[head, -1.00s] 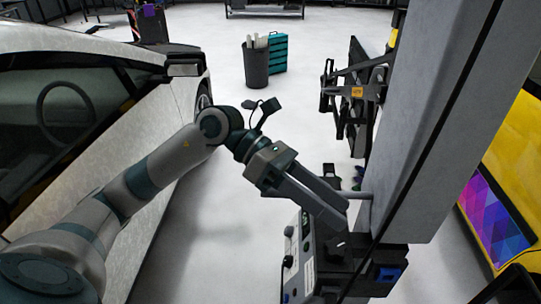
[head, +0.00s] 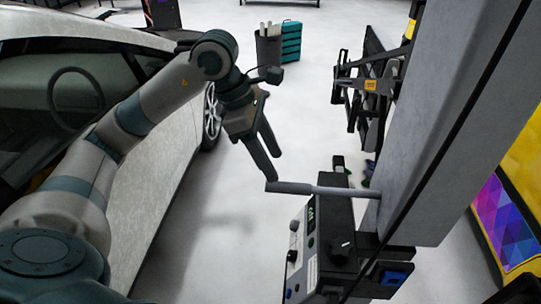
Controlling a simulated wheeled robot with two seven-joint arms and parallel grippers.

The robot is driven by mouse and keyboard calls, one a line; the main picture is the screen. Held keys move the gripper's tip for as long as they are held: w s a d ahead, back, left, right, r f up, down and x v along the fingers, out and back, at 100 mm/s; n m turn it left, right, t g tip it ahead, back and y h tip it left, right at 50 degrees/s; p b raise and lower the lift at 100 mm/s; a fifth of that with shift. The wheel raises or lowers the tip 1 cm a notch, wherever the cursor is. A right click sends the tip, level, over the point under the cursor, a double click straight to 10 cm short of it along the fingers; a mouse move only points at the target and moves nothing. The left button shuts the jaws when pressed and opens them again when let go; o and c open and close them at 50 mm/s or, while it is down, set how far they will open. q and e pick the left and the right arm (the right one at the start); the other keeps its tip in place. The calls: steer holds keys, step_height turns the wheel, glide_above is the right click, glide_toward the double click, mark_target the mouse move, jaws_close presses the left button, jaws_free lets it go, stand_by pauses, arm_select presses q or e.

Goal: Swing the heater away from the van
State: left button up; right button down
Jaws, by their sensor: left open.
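A dark panel on a jointed bracket (head: 371,88), with an orange label, is mounted on the tall grey column at the right; it looks like the heater. A grey bar handle (head: 325,190) sticks out left from the column, above a control box (head: 322,248) with knobs and a display. The white van (head: 165,165) stands at the left, clear of the panel. My left gripper (head: 274,168) is open and empty, pointing down, with one fingertip just above the handle's free end. I cannot tell if they touch. My right gripper is not in view.
The grey column (head: 440,130) fills the right side, with a yellow cabinet (head: 520,225) beyond it. A dark bin (head: 268,45) and a teal drawer unit (head: 291,42) stand at the back. The floor between van and column is clear.

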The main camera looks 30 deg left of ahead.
mark_target(285, 184)
arm_select(q)
steer(key=shift+b+x, duration=1.6)
steer(key=shift+x, duration=3.4)
jaws_close()
